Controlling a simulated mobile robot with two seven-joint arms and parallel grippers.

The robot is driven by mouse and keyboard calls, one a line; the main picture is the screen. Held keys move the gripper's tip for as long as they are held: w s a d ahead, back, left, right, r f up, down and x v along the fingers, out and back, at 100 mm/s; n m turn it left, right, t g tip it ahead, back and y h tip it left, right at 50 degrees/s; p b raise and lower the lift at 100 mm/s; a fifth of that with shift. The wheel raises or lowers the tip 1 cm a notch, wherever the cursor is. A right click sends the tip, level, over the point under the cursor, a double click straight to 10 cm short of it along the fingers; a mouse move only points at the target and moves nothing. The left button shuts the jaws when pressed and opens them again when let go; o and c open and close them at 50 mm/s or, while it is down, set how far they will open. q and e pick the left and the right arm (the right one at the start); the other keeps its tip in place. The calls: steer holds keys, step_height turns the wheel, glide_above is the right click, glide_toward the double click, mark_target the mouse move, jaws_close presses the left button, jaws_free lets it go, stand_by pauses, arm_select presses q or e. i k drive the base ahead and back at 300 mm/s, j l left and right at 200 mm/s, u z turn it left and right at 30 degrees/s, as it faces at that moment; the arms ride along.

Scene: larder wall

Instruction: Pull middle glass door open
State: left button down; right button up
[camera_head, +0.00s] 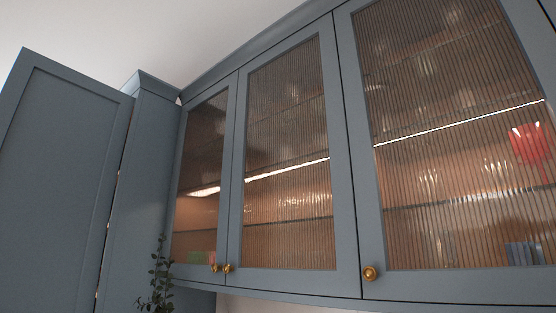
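The middle glass door (341,190) is a blue-grey frame around a ribbed glass pane (287,150). It sits flush in the row of wall cabinets and looks shut. Its small brass knob (228,268) is at its lower left corner, close beside the brass knob (213,267) of the left glass door (232,150). The right glass door (347,120) also looks shut, with a brass knob (370,273) at its lower left. Neither of my grippers shows in the head view.
A tall blue-grey panel door (65,170) stands at the left, angled outward from the cabinet. A leafy green plant (158,280) rises below the left glass door. A red object (528,142) shows behind the right glass. The space before the middle door looks clear.

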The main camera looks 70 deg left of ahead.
mark_target(293, 226)
steer(key=u, duration=2.25)
